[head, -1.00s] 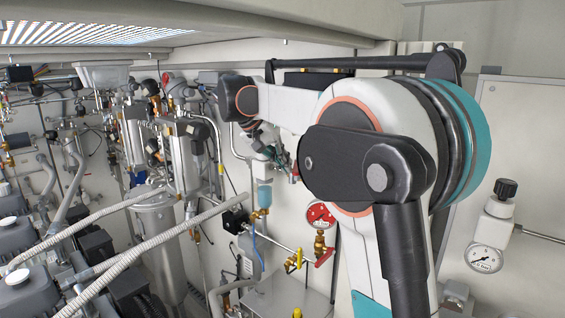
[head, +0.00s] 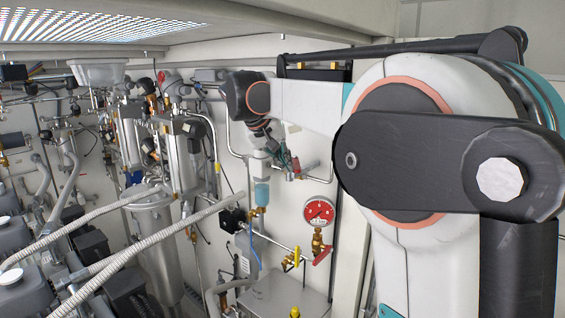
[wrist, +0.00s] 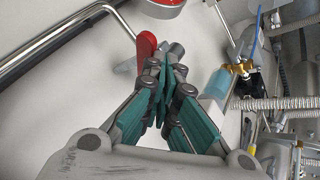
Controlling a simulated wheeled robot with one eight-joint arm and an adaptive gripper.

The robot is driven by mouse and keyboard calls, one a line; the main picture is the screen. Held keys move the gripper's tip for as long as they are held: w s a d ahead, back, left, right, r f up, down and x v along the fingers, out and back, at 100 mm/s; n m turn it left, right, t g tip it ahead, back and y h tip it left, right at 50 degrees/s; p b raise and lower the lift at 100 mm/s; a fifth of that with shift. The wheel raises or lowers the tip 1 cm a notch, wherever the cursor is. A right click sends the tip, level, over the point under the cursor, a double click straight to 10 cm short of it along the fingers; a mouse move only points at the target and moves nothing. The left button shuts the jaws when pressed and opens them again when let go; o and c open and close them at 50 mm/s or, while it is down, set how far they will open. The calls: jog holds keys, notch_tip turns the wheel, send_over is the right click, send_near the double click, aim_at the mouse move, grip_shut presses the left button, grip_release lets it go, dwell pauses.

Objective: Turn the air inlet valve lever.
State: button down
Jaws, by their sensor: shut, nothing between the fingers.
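A red valve lever (wrist: 146,48) on a metal pipe fitting (wrist: 176,50) shows just past my fingertips in the wrist view. In the head view this small red lever (head: 295,167) is on the wall pipe, right beside my gripper (head: 284,156). My gripper (wrist: 172,72) is shut, with its teal fingers together and nothing between them. The fingertips are very close to the lever and fitting; I cannot tell if they touch. Part of the fitting is hidden behind the fingers.
Below are a red-rimmed gauge (head: 319,211), another red lever (head: 322,257) and a yellow lever (head: 288,262). A bottle with blue fluid (head: 262,193) hangs left of the gauge. Hoses and pumps crowd the left. A bent pipe (wrist: 60,38) runs beside the lever.

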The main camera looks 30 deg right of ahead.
jog(key=shift+s+d+n+t+y+b, duration=0.35)
jog(key=shift+s+d+n+t, duration=0.45)
jog(key=shift+n, duration=0.4)
jog(key=shift+s+d+n+t+y, duration=0.25)
jog(key=shift+d+n, duration=0.2)
jog(key=shift+n, duration=0.15)
jog(key=shift+s+d+n+t+y, duration=0.1)
jog(key=shift+s+d+n+t, duration=0.15)
jog(key=shift+d+n, duration=0.25)
jog(key=shift+s+d+b, duration=0.25)
jog(key=shift+d+b, duration=0.15)
jog(key=shift+d, duration=0.75)
jog(key=shift+r, duration=0.1)
jog(key=v, duration=0.7)
jog(key=s+a+f+n+t+y+b, duration=0.1)
jog(key=s+a+f+t+y+b, duration=0.15)
jog(key=a+f+b, duration=1)
jog(key=s+a+f+y+b, duration=0.1)
jog(key=s+a+f+b, duration=0.2)
jog(key=f, duration=1.2)
jog(key=s+a+f+y+b, duration=0.1)
jog(key=s+a+f+b, duration=0.3)
jog(key=s+f+b, duration=0.6)
jog(key=s+a+f+y+b, duration=0.1)
jog(key=s+a+f+b, duration=0.3)
jog(key=f, duration=1.7)
jog(key=s+b, duration=0.3)
jog(key=s, duration=0.1)
jog(key=shift+s+f, duration=0.25)
jog(key=shift+s, duration=0.05)
